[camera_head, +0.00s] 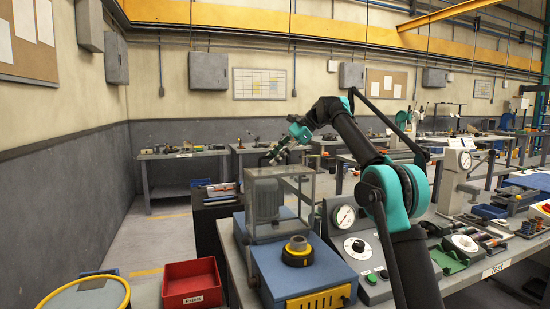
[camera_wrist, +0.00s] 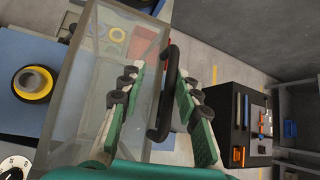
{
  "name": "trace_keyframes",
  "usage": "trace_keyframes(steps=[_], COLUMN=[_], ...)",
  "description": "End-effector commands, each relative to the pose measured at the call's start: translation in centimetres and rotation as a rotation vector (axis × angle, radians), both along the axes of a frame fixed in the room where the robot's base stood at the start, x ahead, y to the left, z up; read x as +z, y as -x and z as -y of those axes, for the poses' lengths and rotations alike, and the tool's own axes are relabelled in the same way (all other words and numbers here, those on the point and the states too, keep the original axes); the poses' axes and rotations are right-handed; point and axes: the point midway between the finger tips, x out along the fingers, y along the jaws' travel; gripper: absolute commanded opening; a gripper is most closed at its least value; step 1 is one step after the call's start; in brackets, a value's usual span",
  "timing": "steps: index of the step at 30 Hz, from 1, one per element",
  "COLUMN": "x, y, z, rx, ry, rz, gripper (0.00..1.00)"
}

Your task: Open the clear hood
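The clear hood (camera_head: 296,190) is a see-through box with a grey frame, standing shut over a grey motor (camera_head: 264,199) on a blue machine. In the wrist view the hood (camera_wrist: 107,75) fills the left middle, with a black bar handle (camera_wrist: 163,92) on its near side. My gripper (camera_head: 281,151) is at the hood's top in the head view. In the wrist view my gripper (camera_wrist: 158,72) has its green fingers spread, one on each side of the handle. A gap shows between the handle and the fingers; I see no clear contact.
A yellow-and-black ring part (camera_head: 297,250) sits on the blue machine beside the hood. A gauge panel (camera_head: 347,232) stands to the right, close to my arm. A red bin (camera_head: 192,283) lies at the lower left. A dark cabinet (camera_wrist: 236,118) with tools is beyond the hood.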

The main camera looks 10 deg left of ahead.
Motion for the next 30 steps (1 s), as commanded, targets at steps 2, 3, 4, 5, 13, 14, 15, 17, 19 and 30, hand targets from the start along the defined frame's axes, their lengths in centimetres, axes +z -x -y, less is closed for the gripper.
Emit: trace_keyframes(steps=[2, 3, 4, 5, 13, 14, 15, 17, 19, 30], x=[0.0, 0.0, 0.0, 0.1, 1.7, 2.0, 2.1, 2.0, 2.0, 2.0], y=[0.0, 0.0, 0.0, 0.0, -0.8, -0.9, -1.1, -1.6, -2.2, -4.4], z=[0.0, 0.0, 0.0, 0.0, 1.8, 2.2, 3.0, 4.4, 5.8, 12.1], rx=[0.001, 0.001, 0.001, 0.0, -0.003, -0.003, -0.004, -0.004, -0.004, -0.001], ry=[0.001, 0.001, 0.001, 0.0, 0.0, 0.0, 0.0, 0.0, 0.0, 0.0], rz=[0.0, 0.0, 0.0, 0.0, 0.0, 0.0, -0.001, 0.0, -0.001, -0.001], gripper=[0.32, 0.32, 0.32, 0.32, 0.32, 0.32, 0.32, 0.32, 0.32, 0.32])
